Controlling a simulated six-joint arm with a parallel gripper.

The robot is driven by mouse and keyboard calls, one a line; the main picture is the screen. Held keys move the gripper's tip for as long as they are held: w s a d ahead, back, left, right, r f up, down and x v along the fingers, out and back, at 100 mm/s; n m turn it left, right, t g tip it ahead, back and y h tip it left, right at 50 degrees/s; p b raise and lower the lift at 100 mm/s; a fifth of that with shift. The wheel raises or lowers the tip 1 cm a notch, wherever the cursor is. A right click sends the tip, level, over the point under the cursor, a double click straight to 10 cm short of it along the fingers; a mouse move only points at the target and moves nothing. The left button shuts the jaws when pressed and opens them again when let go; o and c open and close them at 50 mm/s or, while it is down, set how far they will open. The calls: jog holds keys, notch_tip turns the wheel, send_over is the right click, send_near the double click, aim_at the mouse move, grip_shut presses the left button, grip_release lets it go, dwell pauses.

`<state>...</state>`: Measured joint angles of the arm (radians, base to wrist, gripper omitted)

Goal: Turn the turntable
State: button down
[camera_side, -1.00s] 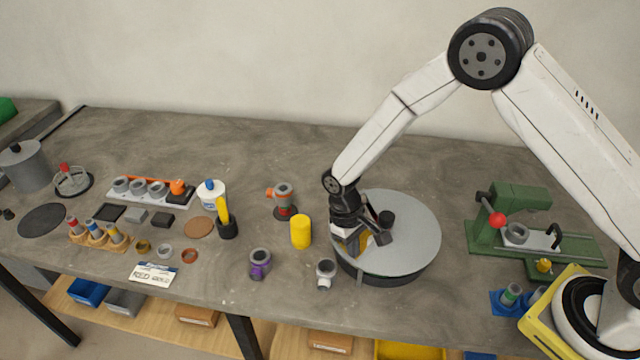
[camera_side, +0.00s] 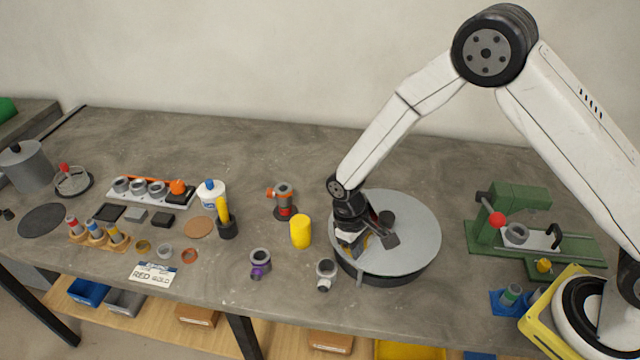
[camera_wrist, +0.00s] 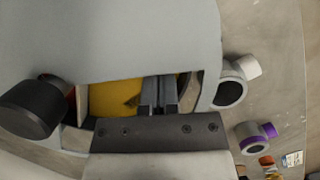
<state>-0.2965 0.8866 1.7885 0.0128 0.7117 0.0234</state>
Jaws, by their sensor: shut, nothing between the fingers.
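The turntable is a round grey disc (camera_side: 412,225) on a dark base, right of the bench's middle. A short black knob (camera_side: 387,218) stands on it, and a black knob also shows at the left of the wrist view (camera_wrist: 32,106). My gripper (camera_side: 372,246) is low over the left part of the disc, in front and to the left of the knob. Its fingers (camera_wrist: 160,95) are shut with nothing between them. Yellow and grey surfaces show beside the fingers; I cannot tell what they belong to. Whether the fingers touch the turntable is unclear.
A yellow cylinder (camera_side: 300,232), a white pipe fitting (camera_side: 326,274) and a purple-banded fitting (camera_side: 260,264) stand left of the turntable. A green fixture with a red knob (camera_side: 515,220) stands to the right. The bench behind the turntable is clear.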

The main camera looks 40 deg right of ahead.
jog(key=v, duration=1)
jog(key=shift+s, duration=0.1)
jog(key=s+d+r+m+t, duration=0.3)
jog(key=s+d+r+t, duration=0.2)
jog(key=s+d, duration=0.7)
jog(key=shift+s+d+r+y, duration=0.25)
jog(key=shift+r+y, duration=0.15)
jog(key=shift+r, duration=0.25)
